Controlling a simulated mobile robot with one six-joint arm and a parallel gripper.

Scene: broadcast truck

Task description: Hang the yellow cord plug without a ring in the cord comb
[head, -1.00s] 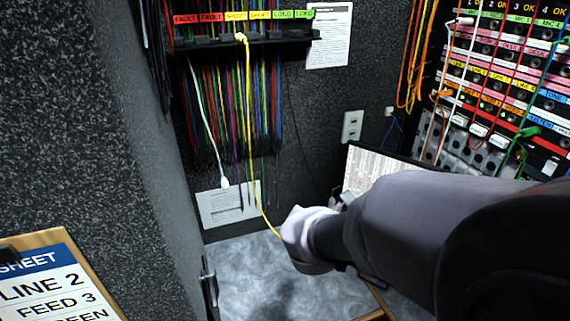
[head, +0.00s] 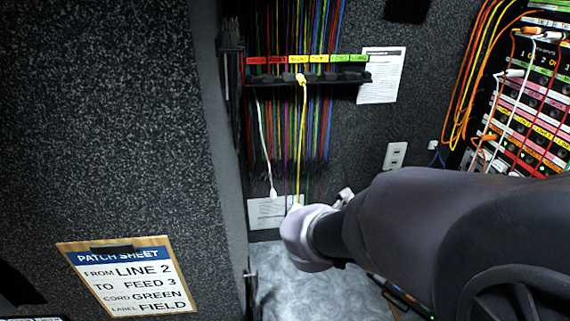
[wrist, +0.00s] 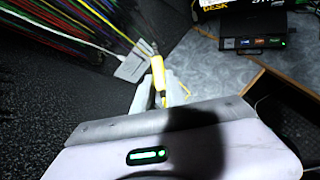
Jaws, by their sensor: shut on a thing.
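The cord comb (head: 340,79) is a dark rail on the back wall under red, yellow and green labels. A yellow plug end (head: 301,78) sits in it near the middle. The yellow cord (head: 302,140) runs from it nearly straight down to my gripper (head: 301,212), well below the comb. In the wrist view, my gripper (wrist: 159,90) is shut on a yellow plug (wrist: 158,73), and a bit of yellow cord (wrist: 187,93) shows beside it. I cannot tell whether either plug has a ring. In the head view my gripper's own body hides the held plug.
Several coloured cords (head: 320,130) hang under the comb. A white cord plug (head: 273,191) dangles left of the yellow cord. A dark partition with a patch sheet (head: 130,278) stands at left. A patch panel (head: 535,110) with orange cords is at right.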

